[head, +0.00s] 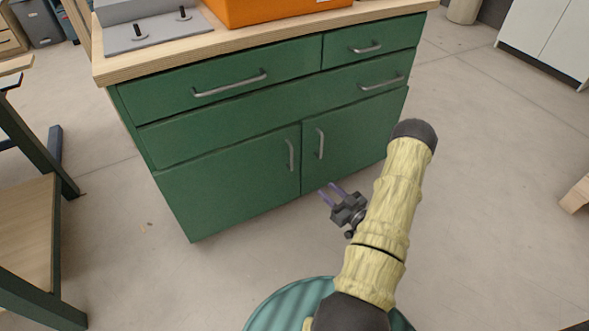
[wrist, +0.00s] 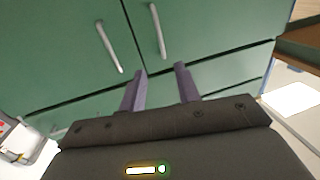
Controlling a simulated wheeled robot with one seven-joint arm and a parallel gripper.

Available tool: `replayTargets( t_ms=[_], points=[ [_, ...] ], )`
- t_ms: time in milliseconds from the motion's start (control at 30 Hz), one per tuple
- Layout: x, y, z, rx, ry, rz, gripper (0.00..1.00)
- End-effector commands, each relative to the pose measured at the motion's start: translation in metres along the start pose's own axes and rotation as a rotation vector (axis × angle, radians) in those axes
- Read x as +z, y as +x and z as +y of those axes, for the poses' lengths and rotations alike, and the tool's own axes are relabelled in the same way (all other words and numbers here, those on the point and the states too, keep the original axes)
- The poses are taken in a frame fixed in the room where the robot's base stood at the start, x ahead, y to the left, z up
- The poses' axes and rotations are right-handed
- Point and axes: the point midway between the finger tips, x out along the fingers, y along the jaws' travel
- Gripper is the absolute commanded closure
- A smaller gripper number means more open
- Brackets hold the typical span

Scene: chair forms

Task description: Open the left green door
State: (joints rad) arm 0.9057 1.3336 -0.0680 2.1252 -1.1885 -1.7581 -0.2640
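The left green door (head: 235,180) of the cabinet is closed. Its vertical metal handle (head: 290,155) is near its right edge. The right green door (head: 345,140) is also closed, with its handle (head: 320,143) close beside. My gripper (head: 332,190) is open and empty, low in front of the right door and below the handles. The wrist view looks upside down, with the drawers below the doors. There my fingers (wrist: 160,88) are apart and point towards the doors. The handle on the right there (wrist: 158,30) appears to be the left door's. Neither handle is between the fingers.
Closed green drawers (head: 220,85) with bar handles are above the doors, under a wooden worktop (head: 150,55). An orange box (head: 265,10) stands on top. A wooden seat or table with dark legs (head: 30,230) stands at the left. The floor (head: 150,220) before the left door is clear.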

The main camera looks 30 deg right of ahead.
Motion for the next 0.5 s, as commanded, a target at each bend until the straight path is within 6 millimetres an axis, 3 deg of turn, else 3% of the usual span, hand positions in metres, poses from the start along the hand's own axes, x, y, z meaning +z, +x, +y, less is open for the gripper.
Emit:
replayTargets(
  t_ms=[333,500],
  points=[
    [-0.001,0.003,0.0,-0.001,-0.001,-0.001,0.68],
    [0.001,0.017,0.0,-0.002,-0.002,-0.001,0.68]
  ],
)
